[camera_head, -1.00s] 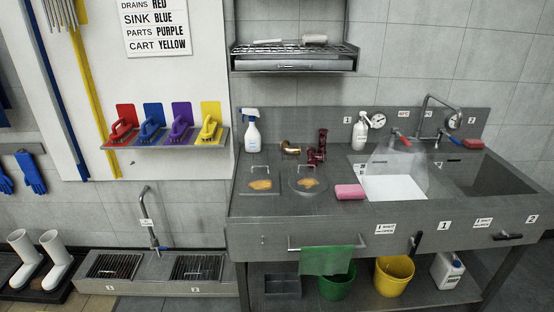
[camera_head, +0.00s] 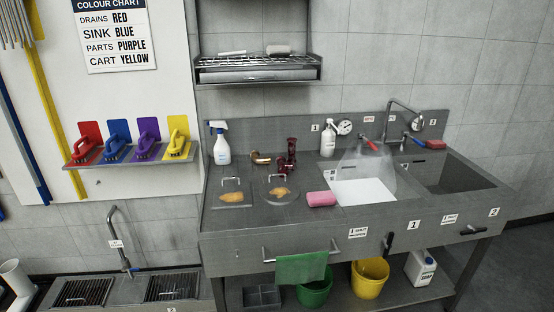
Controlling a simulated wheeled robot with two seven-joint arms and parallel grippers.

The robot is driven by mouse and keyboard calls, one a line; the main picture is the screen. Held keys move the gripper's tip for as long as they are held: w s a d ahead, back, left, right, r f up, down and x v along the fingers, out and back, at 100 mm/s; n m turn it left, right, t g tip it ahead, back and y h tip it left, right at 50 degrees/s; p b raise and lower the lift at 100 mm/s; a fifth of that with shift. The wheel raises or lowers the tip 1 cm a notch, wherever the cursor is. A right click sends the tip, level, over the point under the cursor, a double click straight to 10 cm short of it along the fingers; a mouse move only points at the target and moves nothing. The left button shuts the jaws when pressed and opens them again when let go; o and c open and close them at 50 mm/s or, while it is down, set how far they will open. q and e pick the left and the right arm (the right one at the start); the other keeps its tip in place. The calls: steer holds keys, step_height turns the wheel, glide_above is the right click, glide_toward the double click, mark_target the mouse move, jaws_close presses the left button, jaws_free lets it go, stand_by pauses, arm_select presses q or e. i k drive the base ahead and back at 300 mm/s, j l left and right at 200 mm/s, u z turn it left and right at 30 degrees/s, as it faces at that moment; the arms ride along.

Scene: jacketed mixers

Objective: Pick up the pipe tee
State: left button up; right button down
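A dark red flanged pipe fitting (camera_head: 291,155) stands upright at the back of the steel counter (camera_head: 245,212), with a short branch low on its left side; it looks like the pipe tee. A small brass-coloured fitting (camera_head: 260,158) lies just to its left, and its exact shape is too small to tell. Neither of my grippers is in view.
The sinks (camera_head: 452,176) lie to the right. A rack shelf (camera_head: 258,70) hangs above.

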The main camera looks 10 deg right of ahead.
mark_target(283, 167)
steer(key=i, duration=0.45)
steer(key=i+j+z, duration=0.2)
steer(key=i+z, duration=0.2)
steer(key=i+j+z, duration=0.4)
steer(key=i, duration=0.15)
